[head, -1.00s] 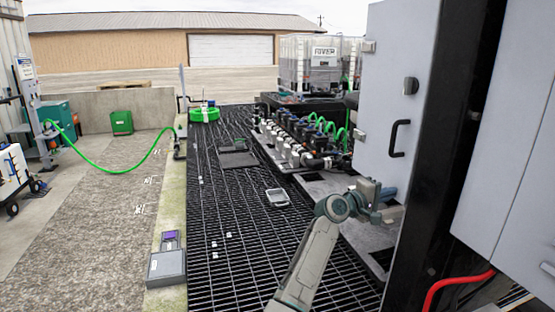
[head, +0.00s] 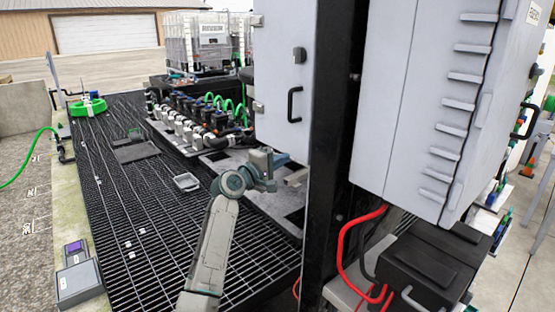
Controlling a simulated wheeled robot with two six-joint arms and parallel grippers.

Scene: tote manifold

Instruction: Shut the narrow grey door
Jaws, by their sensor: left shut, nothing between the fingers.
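The narrow grey door (head: 281,75) stands upright in the middle of the head view, beside a thick black post. It has a black handle (head: 294,103), a small dark latch above it and hinge-like fittings along its left edge. I cannot tell exactly how far it stands open. My left arm reaches up from the bottom, and my left gripper (head: 277,172) is by the door's lower left part, below the handle. It is shut and empty. Its tips are small and partly lost against the grey behind, so contact with the door is unclear. My right gripper is out of view.
A large grey cabinet (head: 420,100) with ledges stands right of the post, with a red hose (head: 345,255) below it. A row of valves with green hoses (head: 200,118) stands behind my left arm. Open black grating (head: 150,200) with a small grey tray (head: 187,182) lies left.

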